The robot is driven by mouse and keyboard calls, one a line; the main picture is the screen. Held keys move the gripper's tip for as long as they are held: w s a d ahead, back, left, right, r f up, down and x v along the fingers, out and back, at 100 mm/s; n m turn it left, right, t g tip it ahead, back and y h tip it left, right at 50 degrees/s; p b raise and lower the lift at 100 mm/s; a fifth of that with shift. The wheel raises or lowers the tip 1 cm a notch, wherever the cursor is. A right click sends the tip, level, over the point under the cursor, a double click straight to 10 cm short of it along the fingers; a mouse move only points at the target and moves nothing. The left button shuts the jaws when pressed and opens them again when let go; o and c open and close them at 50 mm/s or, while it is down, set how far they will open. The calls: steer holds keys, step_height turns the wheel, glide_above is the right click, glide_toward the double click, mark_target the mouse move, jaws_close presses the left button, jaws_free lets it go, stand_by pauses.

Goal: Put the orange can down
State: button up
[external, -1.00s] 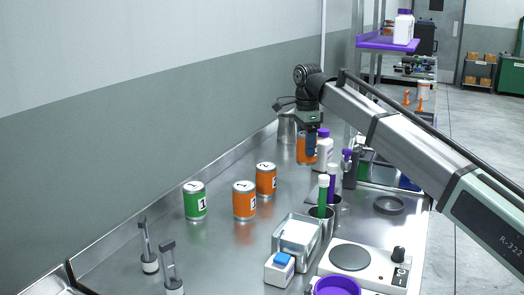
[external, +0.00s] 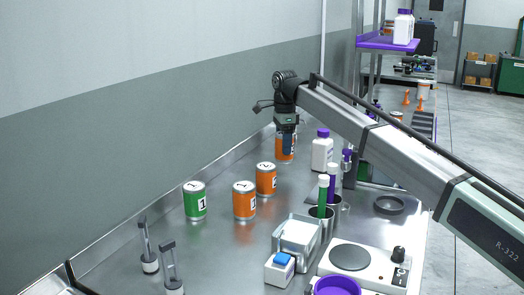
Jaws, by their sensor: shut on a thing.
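An orange can (external: 285,151) with a dark-marked white label is at the far part of the steel bench, directly under my gripper (external: 287,151). My gripper points down and is shut on this can from above. The can is upright; I cannot tell whether its base touches the bench. Two other orange cans, one nearer (external: 244,203) and one just behind it (external: 266,180), stand upright on the bench in front of it. A green can (external: 195,203) labelled 1 stands to their left.
A white bottle with a purple cap (external: 322,152) stands right of the held can.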

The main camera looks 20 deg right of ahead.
mark_target(283, 157)
steer(key=shift+f, duration=2.65)
steer(key=shift+f, duration=0.1)
steer(key=o, duration=1.3)
step_height(283, 157, up, 12)
steer(key=shift+r, duration=0.15)
steer(key=shift+o, duration=0.2)
